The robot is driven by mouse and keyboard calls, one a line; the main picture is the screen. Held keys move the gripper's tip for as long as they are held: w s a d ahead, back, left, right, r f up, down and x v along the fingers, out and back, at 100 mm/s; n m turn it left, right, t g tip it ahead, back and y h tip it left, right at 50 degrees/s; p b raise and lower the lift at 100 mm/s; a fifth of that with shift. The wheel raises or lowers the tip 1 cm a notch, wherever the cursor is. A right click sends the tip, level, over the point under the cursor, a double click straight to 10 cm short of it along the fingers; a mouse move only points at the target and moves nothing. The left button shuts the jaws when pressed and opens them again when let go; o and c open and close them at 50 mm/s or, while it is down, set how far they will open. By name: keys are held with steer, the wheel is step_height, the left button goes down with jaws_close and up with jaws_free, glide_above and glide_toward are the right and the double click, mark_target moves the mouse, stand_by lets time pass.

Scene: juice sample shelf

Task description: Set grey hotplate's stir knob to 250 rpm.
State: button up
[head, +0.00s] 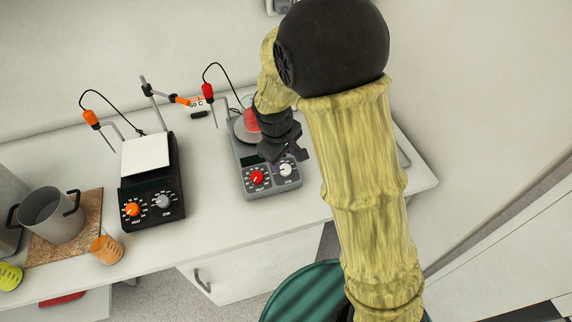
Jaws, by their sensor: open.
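The grey hotplate (268,192) stands on the white bench, right of the black hotplate. Its front panel has a red knob (257,177) on the left and a white knob (285,170) on the right, the stir side by its place. The dial marks are too small to read. A vessel with red contents (250,120) sits on its round plate, partly hidden by my arm. My gripper (287,164) is open, pointing down just above and behind the white knob. I cannot tell whether the fingers touch it.
A black hotplate (152,217) with an orange and a grey knob stands to the left. A grey pot (50,216) on a cork board (80,238) and an orange beaker (107,250) are further left. Probe stands rise behind. Bench is clear between the hotplates.

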mark_target(286, 169)
steer(key=f, duration=0.5)
steer(key=shift+w+d, duration=0.25)
steer(key=shift+w, duration=0.1)
steer(key=c, duration=1)
